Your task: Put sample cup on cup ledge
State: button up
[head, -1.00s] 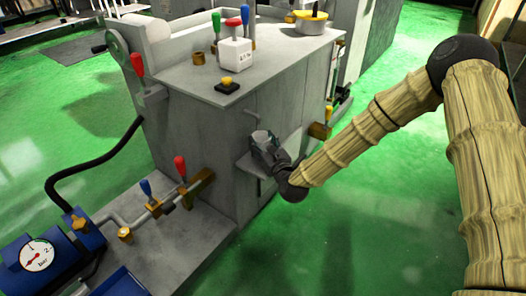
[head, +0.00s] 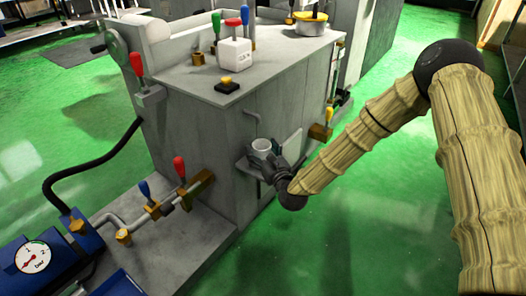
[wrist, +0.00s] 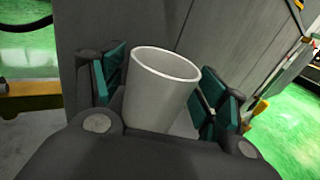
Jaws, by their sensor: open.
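The sample cup (head: 262,147) is a white-grey open-topped cup. In the head view it stands upright on the small cup ledge (head: 243,166) on the side of the grey machine. In the wrist view the cup (wrist: 163,90) is between the green-padded fingers of my gripper (wrist: 160,92), with gaps visible near its sides. My gripper (head: 273,160) is open around the cup, coming from the right. The cup's base and most of the ledge are hidden by the gripper.
A yellow-handled valve (head: 322,128) is to the right. A pipe with red and blue levers (head: 160,205) runs at lower left. Green floor at right is clear.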

jog(key=shift+r, duration=0.15)
jog(key=shift+s+d, duration=0.15)
jog(key=shift+s, duration=0.05)
jog(key=p+v, duration=0.3)
jog(key=v, duration=0.8)
jog(key=shift+s, duration=0.3)
jog(key=s+d+f+n+g+h, duration=0.35)
jog(key=s+f+n+g, duration=0.55)
jog(key=s+f+n, duration=1)
jog(key=s+d+f+n+g+h, duration=0.2)
jog(key=s+d+n, duration=0.3)
jog(key=s, duration=0.5)
jog(key=s+d+f+n+g+h, duration=0.2)
jog(key=s+d+f+n+g, duration=0.2)
jog(key=s+d, duration=0.5)
jog(key=s+n+g, duration=0.1)
jog(key=s+n, duration=0.1)
jog(key=shift+s+d+f+n, duration=0.15)
jog(key=shift+s+d+n, duration=0.05)
jog(key=shift+d+n, duration=0.15)
